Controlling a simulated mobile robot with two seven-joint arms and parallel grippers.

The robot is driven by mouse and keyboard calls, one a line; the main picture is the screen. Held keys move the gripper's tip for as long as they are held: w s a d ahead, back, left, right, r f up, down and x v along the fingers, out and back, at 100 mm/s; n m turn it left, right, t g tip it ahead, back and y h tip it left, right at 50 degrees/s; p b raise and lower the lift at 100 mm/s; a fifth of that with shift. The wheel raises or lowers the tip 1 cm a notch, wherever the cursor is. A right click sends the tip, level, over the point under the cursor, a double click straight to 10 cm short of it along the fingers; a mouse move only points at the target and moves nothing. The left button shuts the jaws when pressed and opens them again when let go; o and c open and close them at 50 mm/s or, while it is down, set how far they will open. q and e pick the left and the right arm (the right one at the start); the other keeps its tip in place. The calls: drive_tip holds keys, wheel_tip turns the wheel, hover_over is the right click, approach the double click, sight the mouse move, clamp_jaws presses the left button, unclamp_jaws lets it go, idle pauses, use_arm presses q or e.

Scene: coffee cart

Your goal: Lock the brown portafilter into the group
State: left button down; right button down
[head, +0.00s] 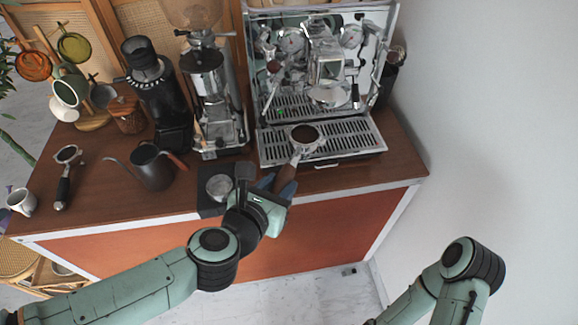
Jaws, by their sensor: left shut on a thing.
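The brown portafilter (286,177) has a brown handle and a round metal basket filled with dark grounds. My left gripper (277,186) is shut on its handle at the front edge of the espresso machine. The basket is over the front part of the drip tray (351,140), in front of and lower in the picture than the group (329,94). The basket is apart from the group in the picture; its exact height above the tray is hard to tell. The chrome espresso machine (380,25) stands at the back right. My right arm shows at the lower right, its gripper out of view.
A tamping stand (209,205) is beside my left wrist. A black kettle (150,167), a second portafilter (64,180) and a white cup (21,201) stand to the left. Two grinders (212,95) (160,100) are behind. A white wall (490,120) bounds the right.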

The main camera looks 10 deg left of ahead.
sight(325, 140)
use_arm(q)
drive_tip(key=shift+w+d+r, duration=0.1)
drive_tip(key=shift+w+d, duration=0.5)
drive_tip(key=shift+w, duration=1.35)
drive_tip(key=shift+w+d, duration=0.6)
drive_tip(key=shift+w, duration=1.3)
drive_tip(key=shift+w+d+r, duration=0.1)
drive_tip(key=shift+w+d, duration=0.5)
drive_tip(key=shift+w, duration=1.6)
drive_tip(key=shift+d+r, duration=0.1)
drive_tip(key=shift+r, duration=1.15)
drive_tip(key=shift+s+d+n+t+y, duration=0.15)
drive_tip(key=shift+d+n+t+y, duration=0.25)
drive_tip(key=shift+d+n+y, duration=0.25)
drive_tip(key=shift+d, duration=0.1)
drive_tip(key=shift+s+d+f+n+y, duration=0.15)
drive_tip(key=shift+d+f+n+y, duration=0.05)
drive_tip(key=shift+d+n+y, duration=0.5)
drive_tip(key=shift+d+n+y, duration=0.65)
drive_tip(key=shift+d+y, duration=0.05)
drive_tip(key=shift+y, duration=0.05)
